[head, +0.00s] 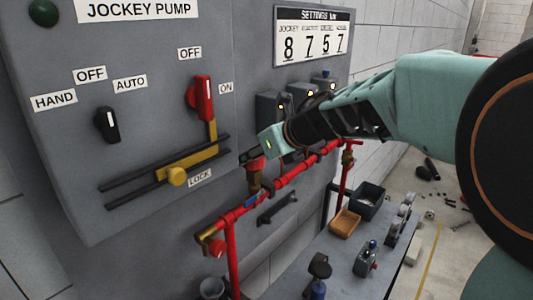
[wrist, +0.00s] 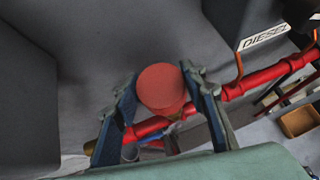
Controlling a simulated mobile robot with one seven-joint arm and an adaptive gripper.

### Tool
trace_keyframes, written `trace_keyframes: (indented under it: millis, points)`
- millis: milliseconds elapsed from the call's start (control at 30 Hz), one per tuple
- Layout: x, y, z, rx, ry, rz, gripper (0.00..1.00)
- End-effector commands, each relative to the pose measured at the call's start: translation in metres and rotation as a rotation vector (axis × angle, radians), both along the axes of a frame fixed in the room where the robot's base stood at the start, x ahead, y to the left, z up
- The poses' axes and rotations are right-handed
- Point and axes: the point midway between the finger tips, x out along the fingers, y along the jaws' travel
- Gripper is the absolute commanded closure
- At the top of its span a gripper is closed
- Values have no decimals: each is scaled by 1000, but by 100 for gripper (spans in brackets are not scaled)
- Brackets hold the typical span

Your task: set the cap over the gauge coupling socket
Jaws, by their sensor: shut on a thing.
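A round red cap (wrist: 163,86) sits between the two fingers of my gripper (wrist: 160,76) in the wrist view. My gripper is shut on it. In the head view the cap (head: 256,163) shows just below the fingertips of my gripper (head: 252,156). The brass-brown gauge coupling socket (head: 254,183) stands up from the red pipe, directly below the cap. The cap appears upright and in line with the socket from this side. I cannot tell whether the cap touches the socket or hovers slightly over it; the wrist view mostly hides the socket behind the cap.
The red pipe (head: 293,180) runs along the wall below my arm. The grey jockey pump panel (head: 60,150), with a red switch (head: 203,95) and yellow lock bar (head: 190,165), stands close at the left. A bench (head: 325,252) holds an orange tray (head: 345,223) and a dark bin (head: 368,200).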

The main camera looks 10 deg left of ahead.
Motion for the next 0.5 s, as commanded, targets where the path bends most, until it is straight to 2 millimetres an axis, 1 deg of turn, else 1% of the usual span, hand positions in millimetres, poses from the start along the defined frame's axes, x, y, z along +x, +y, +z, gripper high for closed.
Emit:
trace_keyframes:
  millis: [500]
  points:
    - [0,0,-7,1,0,-1,88]
